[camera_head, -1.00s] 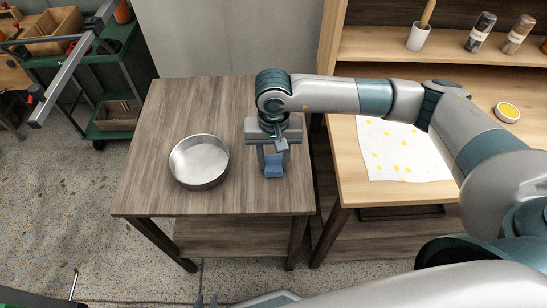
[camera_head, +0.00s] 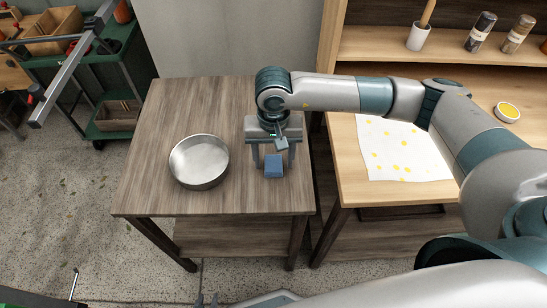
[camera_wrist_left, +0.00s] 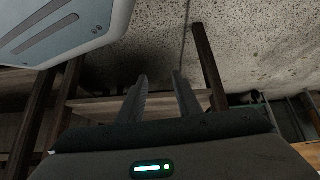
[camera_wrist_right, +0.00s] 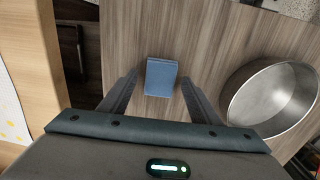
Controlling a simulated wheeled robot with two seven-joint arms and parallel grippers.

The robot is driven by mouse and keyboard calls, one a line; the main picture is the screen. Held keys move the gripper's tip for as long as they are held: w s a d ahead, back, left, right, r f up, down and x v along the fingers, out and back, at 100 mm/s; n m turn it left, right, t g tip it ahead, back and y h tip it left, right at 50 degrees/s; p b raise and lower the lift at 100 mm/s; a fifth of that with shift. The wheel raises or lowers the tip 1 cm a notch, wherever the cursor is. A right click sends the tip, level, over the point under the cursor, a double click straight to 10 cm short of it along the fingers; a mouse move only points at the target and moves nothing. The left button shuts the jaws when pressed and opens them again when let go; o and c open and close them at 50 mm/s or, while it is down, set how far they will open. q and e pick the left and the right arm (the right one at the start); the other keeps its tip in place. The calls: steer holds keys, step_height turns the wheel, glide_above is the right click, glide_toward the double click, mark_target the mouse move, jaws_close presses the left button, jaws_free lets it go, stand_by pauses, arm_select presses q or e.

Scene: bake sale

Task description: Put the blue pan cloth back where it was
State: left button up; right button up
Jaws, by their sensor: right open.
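The blue pan cloth (camera_head: 274,165) is a small folded block lying on the grey-brown wooden table (camera_head: 228,110), to the right of the round metal pan. It also shows in the right wrist view (camera_wrist_right: 161,77). My right gripper (camera_head: 274,160) is open above the cloth, with one finger on either side and gaps between. In the right wrist view its fingers (camera_wrist_right: 160,85) are apart from the cloth. My left gripper (camera_wrist_left: 160,85) has its fingers apart with nothing between them, low in front of the tables.
The metal pan (camera_head: 199,161) stands on the table left of the cloth. A lighter wooden counter (camera_head: 355,190) to the right holds a yellow-dotted white cloth (camera_head: 400,152) and a small yellow bowl (camera_head: 507,112). The table's left and back parts are clear.

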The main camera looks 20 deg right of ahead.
mark_target(273, 162)
arm_select(q)
steer(key=shift+s+a+f+g+y+b, duration=0.15)
steer(key=shift+s+a+f+g+b, duration=0.25)
steer(key=shift+a+f+b, duration=0.15)
steer(key=shift+s+a+f+g+y+b, duration=0.15)
steer(key=shift+s+a+f+g+b, duration=0.1)
steer(key=shift+a+f+g+b, duration=0.25)
arm_select(e)
step_height(273, 162, up, 12)
steer(key=shift+f, duration=0.2)
